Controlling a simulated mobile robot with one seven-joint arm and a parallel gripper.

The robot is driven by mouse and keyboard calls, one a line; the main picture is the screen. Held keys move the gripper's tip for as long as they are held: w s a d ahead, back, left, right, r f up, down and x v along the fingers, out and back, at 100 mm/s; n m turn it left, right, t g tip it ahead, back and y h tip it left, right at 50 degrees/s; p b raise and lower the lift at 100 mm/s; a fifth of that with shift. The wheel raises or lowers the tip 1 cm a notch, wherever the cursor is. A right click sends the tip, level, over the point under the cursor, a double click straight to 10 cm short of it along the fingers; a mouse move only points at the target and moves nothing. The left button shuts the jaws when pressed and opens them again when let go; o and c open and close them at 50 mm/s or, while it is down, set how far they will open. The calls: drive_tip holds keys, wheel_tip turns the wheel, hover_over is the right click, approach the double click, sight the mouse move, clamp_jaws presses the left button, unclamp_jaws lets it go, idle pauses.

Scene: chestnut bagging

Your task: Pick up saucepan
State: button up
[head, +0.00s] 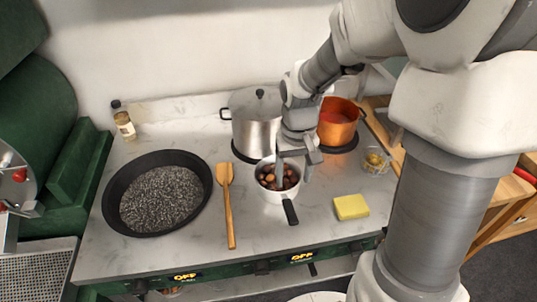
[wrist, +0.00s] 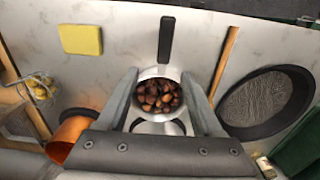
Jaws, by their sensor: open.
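A small white saucepan (head: 267,190) with a black handle stands on the marble counter, filled with brown chestnuts. It also shows in the wrist view, where its rim (wrist: 161,72) lies between my fingertips and its handle points away toward the top. My gripper (head: 292,165) is above and at the saucepan, its fingers pointing down over it. In the wrist view my gripper (wrist: 163,85) is open, one finger on each side of the saucepan. I cannot tell whether the fingers touch the pan wall. The chestnuts (wrist: 157,96) are visible inside it.
A lidded steel pot (head: 252,125) and an orange pot (head: 338,124) stand behind. A wooden spatula (head: 228,210) and a large black pan (head: 112,205) lie left. A yellow sponge (head: 351,207) and a small glass bowl (head: 374,160) are right.

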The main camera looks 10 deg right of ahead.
sight(291, 203)
wheel_tip(291, 203, down, 10)
drive_tip(key=shift+r+b, duration=0.25)
drive_tip(key=shift+b, duration=0.2)
drive_tip(key=shift+w+a+f, duration=0.1)
drive_tip(key=shift+a+f, duration=0.05)
drive_tip(key=shift+f, duration=0.75)
drive_tip(key=shift+w+a+f, duration=0.1)
drive_tip(key=shift+f, duration=0.85)
drive_tip(key=shift+w+a+f, duration=0.1)
drive_tip(key=shift+a+f, duration=0.05)
drive_tip(key=shift+f, duration=0.75)
clamp_jaws()
drive_tip(key=shift+r, duration=0.1)
